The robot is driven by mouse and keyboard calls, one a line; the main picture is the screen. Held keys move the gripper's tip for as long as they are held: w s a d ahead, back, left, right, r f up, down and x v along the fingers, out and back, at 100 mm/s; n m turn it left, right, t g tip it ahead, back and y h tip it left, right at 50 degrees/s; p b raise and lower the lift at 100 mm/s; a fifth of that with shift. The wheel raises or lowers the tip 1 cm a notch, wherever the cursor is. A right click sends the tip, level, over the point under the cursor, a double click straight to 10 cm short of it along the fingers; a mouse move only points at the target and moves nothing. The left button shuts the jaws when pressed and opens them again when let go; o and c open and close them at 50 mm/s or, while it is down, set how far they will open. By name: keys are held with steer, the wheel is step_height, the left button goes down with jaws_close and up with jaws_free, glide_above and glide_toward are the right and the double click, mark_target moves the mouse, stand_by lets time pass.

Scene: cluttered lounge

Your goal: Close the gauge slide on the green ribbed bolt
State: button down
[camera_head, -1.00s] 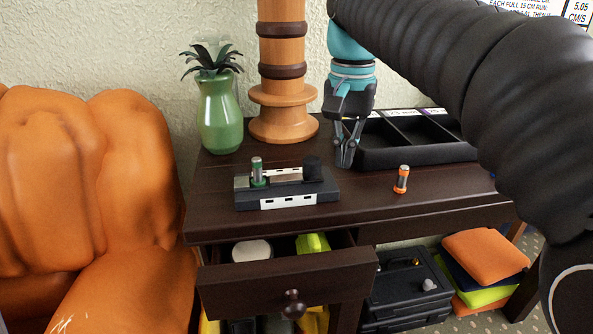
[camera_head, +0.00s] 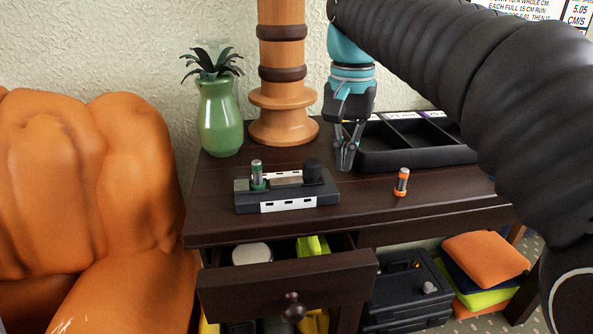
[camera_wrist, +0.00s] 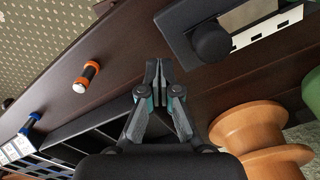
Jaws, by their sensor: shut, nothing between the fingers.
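The gauge (camera_head: 287,193) is a dark block with white marked strips, lying on the dark brown table. The green ribbed bolt (camera_head: 257,173) stands upright at its left end. A grey slide (camera_head: 287,178) lies along the top, joined to a black round knob (camera_head: 312,170) at the right end. The head view does not show clearly whether the slide touches the bolt. My gripper (camera_head: 346,160) is shut and empty, pointing down to the right of the gauge and apart from it. In the wrist view, my gripper (camera_wrist: 158,68) is left of the black knob (camera_wrist: 211,41); the bolt is out of that view.
An orange and black bolt (camera_head: 402,181) stands on the table to the right. A black compartment tray (camera_head: 415,157) is behind it. A green vase (camera_head: 219,118) and a wooden column (camera_head: 283,128) stand at the back. The drawer (camera_head: 288,284) below is open.

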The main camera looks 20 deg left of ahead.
steer(key=shift+s+a+p, duration=0.25)
steer(key=shift+s+a, duration=0.2)
steer(key=shift+a, duration=0.3)
steer(key=shift+s+a+p, duration=0.25)
steer(key=shift+s+a, duration=0.2)
steer(key=shift+a, duration=0.25)
stand_by(0.4)
steer(key=shift+d, duration=0.1)
steer(key=shift+w+d+r+p, duration=0.1)
steer(key=shift+w+d+p, duration=0.25)
steer(key=shift+d, duration=0.2)
step_height(320, 180, up, 3)
steer(key=p, duration=0.2)
steer(key=shift+p, duration=0.35)
steer(key=shift+r, duration=1.9)
steer(key=s+d+f+t+y, duration=0.1)
steer(key=s+d+f, duration=0.15)
steer(key=d, duration=0.65)
steer(key=s+d+f+t, duration=0.2)
steer(key=d+f, duration=0.2)
steer(key=d, duration=0.5)
steer(key=s+d+f+t+h, duration=0.1)
steer(key=s+d+f+t, duration=0.1)
steer(key=s+d+f, duration=0.7)
step_height(320, 180, down, 3)
steer(key=shift+s+d+f+t, duration=0.15)
steer(key=shift+s+d+t, duration=0.2)
steer(key=shift+d, duration=0.7)
